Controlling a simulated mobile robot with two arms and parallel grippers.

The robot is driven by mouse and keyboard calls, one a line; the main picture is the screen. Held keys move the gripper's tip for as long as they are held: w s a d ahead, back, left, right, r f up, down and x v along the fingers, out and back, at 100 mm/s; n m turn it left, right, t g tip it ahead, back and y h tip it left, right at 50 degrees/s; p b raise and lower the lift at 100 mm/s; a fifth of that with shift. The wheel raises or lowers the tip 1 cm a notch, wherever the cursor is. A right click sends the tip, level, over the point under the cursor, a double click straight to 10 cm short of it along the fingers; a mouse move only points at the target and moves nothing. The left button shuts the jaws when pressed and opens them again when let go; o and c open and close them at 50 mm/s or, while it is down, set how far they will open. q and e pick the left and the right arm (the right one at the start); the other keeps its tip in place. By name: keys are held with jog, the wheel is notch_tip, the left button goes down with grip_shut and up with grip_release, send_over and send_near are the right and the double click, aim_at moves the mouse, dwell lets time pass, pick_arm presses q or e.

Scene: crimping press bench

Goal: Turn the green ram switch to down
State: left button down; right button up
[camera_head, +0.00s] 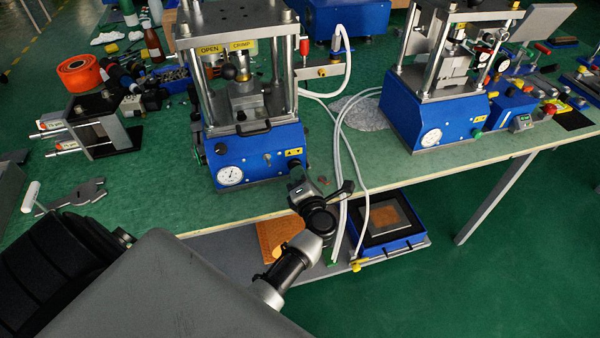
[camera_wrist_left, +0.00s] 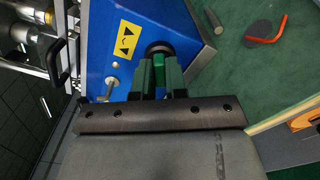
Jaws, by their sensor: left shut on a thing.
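The left blue press (camera_head: 245,155) stands on the green bench with a round gauge and a yellow arrow label (camera_head: 293,152) on its front. The green ram switch (camera_wrist_left: 158,61) sits in a dark round collar beside that label (camera_wrist_left: 127,42) in the left wrist view. My left gripper (camera_head: 298,173) is at the lower right of the press front. In the wrist view its two dark fingers (camera_wrist_left: 159,75) are closed on the switch, one on each side. The fingers partly cover the switch, and in the head view the gripper hides it. My right gripper does not show.
White hoses (camera_head: 345,160) hang over the bench edge just right of my left gripper. A second blue press (camera_head: 430,110) stands to the right. A blue tray (camera_head: 413,245) lies on the lower shelf. A grey flat tool (camera_head: 75,195) lies at the left bench front.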

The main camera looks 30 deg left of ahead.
pick_arm(q)
jog(key=shift+f, duration=0.1)
dwell(0.3)
jog(key=c, duration=1.2)
grip_release()
jog(key=shift+o, duration=0.2)
jog(key=shift+d, duration=0.15)
